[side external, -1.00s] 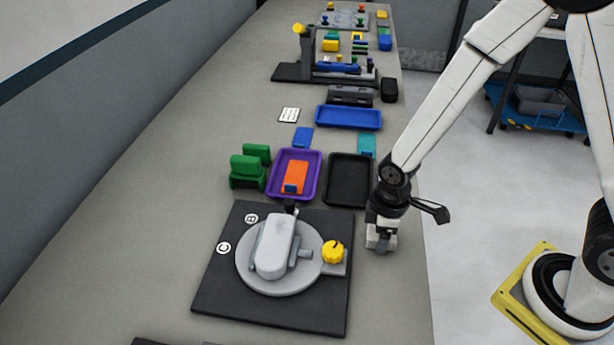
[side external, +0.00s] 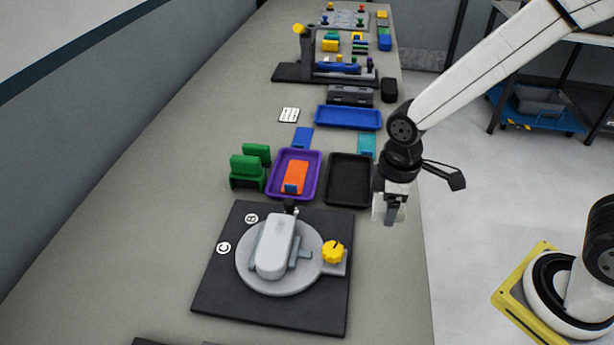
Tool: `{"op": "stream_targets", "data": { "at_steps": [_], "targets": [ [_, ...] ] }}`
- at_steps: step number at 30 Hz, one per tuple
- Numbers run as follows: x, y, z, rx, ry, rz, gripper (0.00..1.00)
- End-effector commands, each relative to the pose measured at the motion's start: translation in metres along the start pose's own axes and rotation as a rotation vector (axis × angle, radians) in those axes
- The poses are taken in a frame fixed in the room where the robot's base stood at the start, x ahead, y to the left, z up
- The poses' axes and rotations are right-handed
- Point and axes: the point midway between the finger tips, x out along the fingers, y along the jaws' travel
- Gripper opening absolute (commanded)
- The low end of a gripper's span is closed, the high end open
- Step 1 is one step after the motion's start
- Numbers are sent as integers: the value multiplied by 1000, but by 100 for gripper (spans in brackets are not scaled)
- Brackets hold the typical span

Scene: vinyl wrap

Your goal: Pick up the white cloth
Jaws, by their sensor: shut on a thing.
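My gripper (side external: 390,214) hangs above the right edge of the bench, to the right of the black tray. It points down and is shut on the white cloth (side external: 378,209). Only a small pale piece of the cloth shows, at the left side of the fingers; the rest is hidden by the gripper. The cloth appears clear of the bench surface.
A black tray (side external: 348,202) and a purple tray (side external: 309,187) with an orange block (side external: 295,177) lie left of my gripper. A grey device with a yellow knob (side external: 333,251) sits on a dark mat (side external: 222,292) in front. Bare bench lies below the gripper.

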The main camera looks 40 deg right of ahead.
Motion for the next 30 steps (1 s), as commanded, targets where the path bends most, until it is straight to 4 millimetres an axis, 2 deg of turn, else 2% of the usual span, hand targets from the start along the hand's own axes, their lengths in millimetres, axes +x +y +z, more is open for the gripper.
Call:
{"op": "stream_targets", "data": {
  "at_steps": [7, 23, 24, 26, 27, 30],
  "targets": [
    [-13, 0, 0, 0, 1, 0, 8],
    [-14, 0, 0, 0, 0, 0, 8],
    [-14, 0, 0, 0, 0, 0, 59],
    [-14, 0, 0, 0, 0, 0, 40],
    [-14, 0, 0, 0, 0, 0, 27],
    [-14, 0, 0, 0, 0, 0, 25]
  ]
}}
